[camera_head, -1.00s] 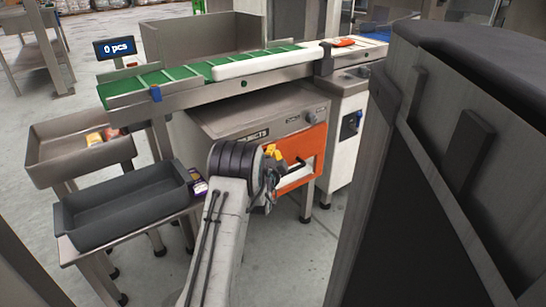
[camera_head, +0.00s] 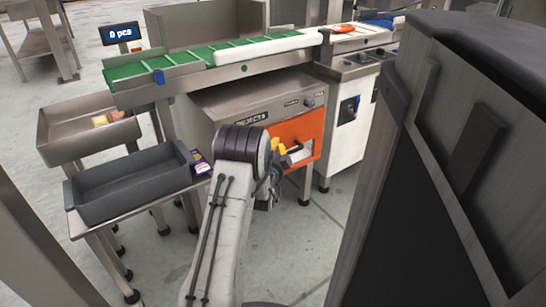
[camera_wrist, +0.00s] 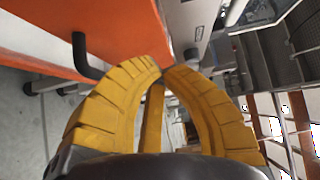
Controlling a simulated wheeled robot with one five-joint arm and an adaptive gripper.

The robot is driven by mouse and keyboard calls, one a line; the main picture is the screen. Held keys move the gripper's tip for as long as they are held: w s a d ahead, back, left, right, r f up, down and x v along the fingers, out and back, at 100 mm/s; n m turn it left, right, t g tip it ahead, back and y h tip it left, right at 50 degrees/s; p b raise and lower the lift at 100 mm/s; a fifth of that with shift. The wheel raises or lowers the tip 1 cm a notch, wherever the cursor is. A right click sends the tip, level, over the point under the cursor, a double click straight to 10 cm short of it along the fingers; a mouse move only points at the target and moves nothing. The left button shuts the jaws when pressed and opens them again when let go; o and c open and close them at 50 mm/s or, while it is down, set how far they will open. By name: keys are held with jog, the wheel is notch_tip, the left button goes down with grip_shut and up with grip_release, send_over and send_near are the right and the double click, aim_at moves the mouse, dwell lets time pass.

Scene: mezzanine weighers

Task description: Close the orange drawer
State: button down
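The orange drawer (camera_head: 308,128) is in the steel REJECTS cabinet (camera_head: 255,97) under the conveyor, right of centre in the head view. My arm hides part of its front, and I cannot tell from there how far out it stands. In the wrist view its orange panel (camera_wrist: 110,22) fills the upper left, with a dark bent handle (camera_wrist: 84,55) on it. My gripper (camera_head: 288,150) is in front of the drawer. In the wrist view its yellow fingers (camera_wrist: 167,70) curve together at the tips, beside the handle and apart from it, with nothing seen held.
A green conveyor (camera_head: 205,58) runs above the cabinet. A dark grey tray (camera_head: 130,190) and a steel tray (camera_head: 85,140) stand at left. A large grey cabinet (camera_head: 450,150) blocks the right. Some floor is clear before the drawer.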

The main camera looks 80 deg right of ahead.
jog(key=a+p, duration=0.1)
jog(key=a, duration=0.5)
jog(key=shift+w+a, duration=0.2)
jog(key=shift+a, duration=0.1)
